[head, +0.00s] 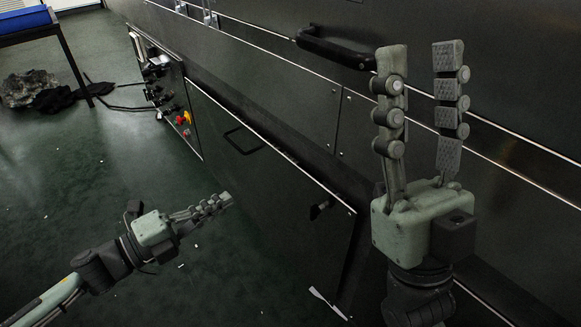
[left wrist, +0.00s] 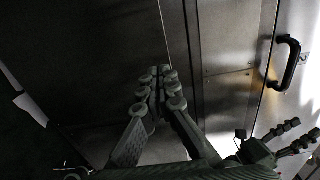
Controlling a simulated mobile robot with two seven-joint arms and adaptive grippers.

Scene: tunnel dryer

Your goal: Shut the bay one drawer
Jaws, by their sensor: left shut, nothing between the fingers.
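A large dark front panel (head: 270,190) with a black bar handle (head: 236,143) stands low on the machine. It looks like the bay one drawer's front, but I read no label. Its right edge stands out from the machine face, with a dark gap behind. It also shows in the left wrist view (left wrist: 85,55). My left gripper (head: 222,201) is shut and empty, low in front of this panel; I cannot tell whether it touches. Its closed fingers show in the left wrist view (left wrist: 158,72). My right gripper (head: 425,58) is open and empty, raised at the right.
Another black handle (head: 335,47) is on the machine's upper face, left of my right gripper. A black knob (head: 320,208) sits near the panel's right end. A control box with red and yellow buttons (head: 183,118) is at the panel's left. Green floor lies open at left.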

